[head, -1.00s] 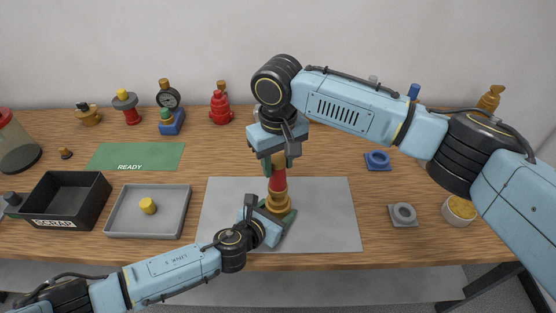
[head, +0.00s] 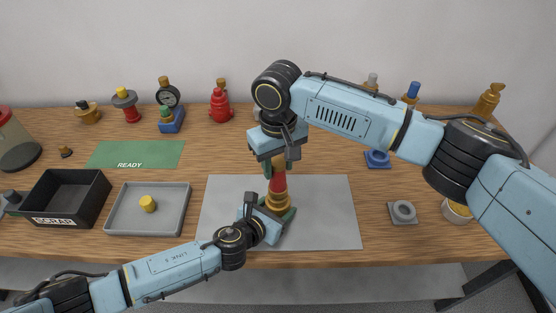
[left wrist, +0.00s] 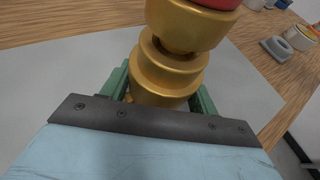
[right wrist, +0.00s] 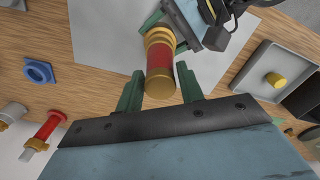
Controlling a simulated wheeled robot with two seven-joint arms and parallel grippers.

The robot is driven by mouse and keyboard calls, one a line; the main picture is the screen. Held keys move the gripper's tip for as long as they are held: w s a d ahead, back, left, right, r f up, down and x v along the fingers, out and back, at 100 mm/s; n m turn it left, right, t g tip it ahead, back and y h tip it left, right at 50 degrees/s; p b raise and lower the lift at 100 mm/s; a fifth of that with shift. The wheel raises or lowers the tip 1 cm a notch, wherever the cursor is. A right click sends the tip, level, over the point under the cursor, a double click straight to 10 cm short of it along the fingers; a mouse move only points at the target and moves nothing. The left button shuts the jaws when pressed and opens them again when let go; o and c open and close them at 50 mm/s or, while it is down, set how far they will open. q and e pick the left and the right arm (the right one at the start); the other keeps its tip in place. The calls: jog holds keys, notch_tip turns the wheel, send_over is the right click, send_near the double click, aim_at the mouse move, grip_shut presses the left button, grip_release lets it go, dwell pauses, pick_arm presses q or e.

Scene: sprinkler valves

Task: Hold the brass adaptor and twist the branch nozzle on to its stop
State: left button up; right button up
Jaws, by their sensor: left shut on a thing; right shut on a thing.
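The brass adaptor (head: 277,205) stands upright on the grey mat (head: 335,215); it shows large in the left wrist view (left wrist: 165,68). My left gripper (head: 275,216) is shut on its lower part, with green fingers on either side. The branch nozzle (head: 277,181), with a red band and a brass end, stands upright on top of the adaptor. My right gripper (head: 279,164) comes from above and is shut on the nozzle's brass upper end, which shows between the green fingers in the right wrist view (right wrist: 160,83). The joint between nozzle and adaptor shows no clear gap in the head view.
A grey tray (head: 183,222) with a yellow brass piece (head: 148,204) and a black scrap box (head: 93,205) stand at left. A green ready mat (head: 160,154) lies behind them. Several fittings line the back. A grey ring block (head: 403,212) is at right.

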jog(key=shift+f, duration=0.45)
jog(key=shift+m, duration=1.6)
jog(key=shift+m, duration=1.6)
jog(key=shift+m, duration=1.6)
pick_arm(q)
jog(key=shift+a, duration=0.1)
